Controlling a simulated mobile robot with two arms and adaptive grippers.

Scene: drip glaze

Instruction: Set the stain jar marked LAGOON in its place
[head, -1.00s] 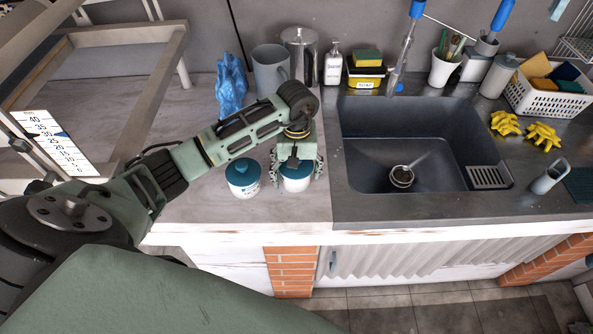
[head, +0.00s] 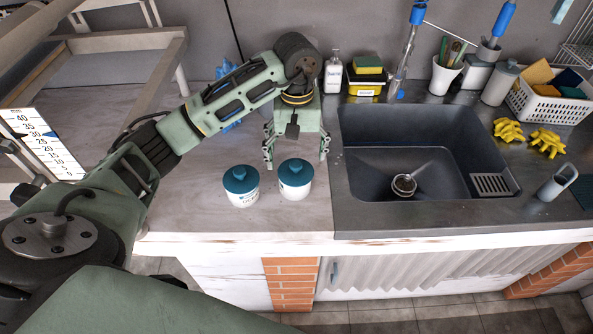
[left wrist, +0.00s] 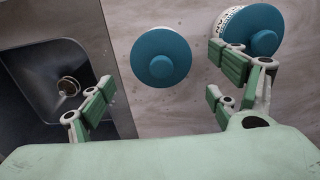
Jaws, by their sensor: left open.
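Two white jars with blue lids stand upright side by side on the counter left of the sink: the left jar (head: 241,186) and the right jar (head: 295,178). Their labels are too small to read, so I cannot tell which is LAGOON. My left gripper (head: 296,158) is open and empty, raised just behind the right jar with its fingers pointing down. In the left wrist view the right jar's lid (left wrist: 161,57) lies ahead between the spread fingers (left wrist: 160,88). The left jar (left wrist: 250,30) is partly behind a finger there. My right gripper is out of view.
The sink (head: 420,150) lies to the right. A soap bottle (head: 333,73) and sponges (head: 368,65) stand behind it. A blue object (head: 222,70) is partly hidden behind my arm. A scale board (head: 40,140) stands at left. Counter left of the jars is clear.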

